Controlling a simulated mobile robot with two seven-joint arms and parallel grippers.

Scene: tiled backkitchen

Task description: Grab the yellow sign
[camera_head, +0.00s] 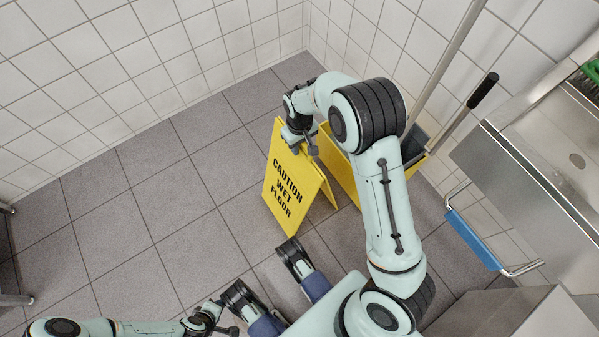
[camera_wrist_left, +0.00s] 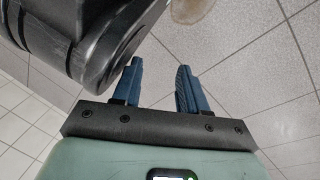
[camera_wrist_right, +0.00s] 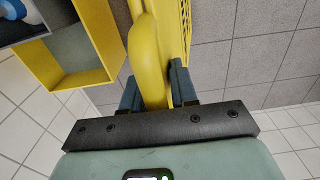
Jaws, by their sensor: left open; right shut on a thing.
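The yellow sign (camera_head: 279,190), lettered "CAUTION WET FLOOR", stands as a folded A-frame on the grey tiled floor, slightly spread. My right gripper (camera_head: 299,140) is at its top edge and partly hides it. In the right wrist view, the sign's rounded yellow top (camera_wrist_right: 150,55) lies between the two fingers of my right gripper (camera_wrist_right: 155,87), which are shut on it. My left gripper (camera_wrist_left: 160,78) is open in the left wrist view, with nothing between its fingers. In the head view the left arm is low at the bottom left, away from the sign.
A yellow mop bucket (camera_head: 342,172) with a grey wringer stands just right of the sign, with long handles (camera_head: 447,65) rising from it. It also shows in the right wrist view (camera_wrist_right: 90,52). A metal sink unit (camera_head: 560,130) is at the right. Floor left of the sign is clear.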

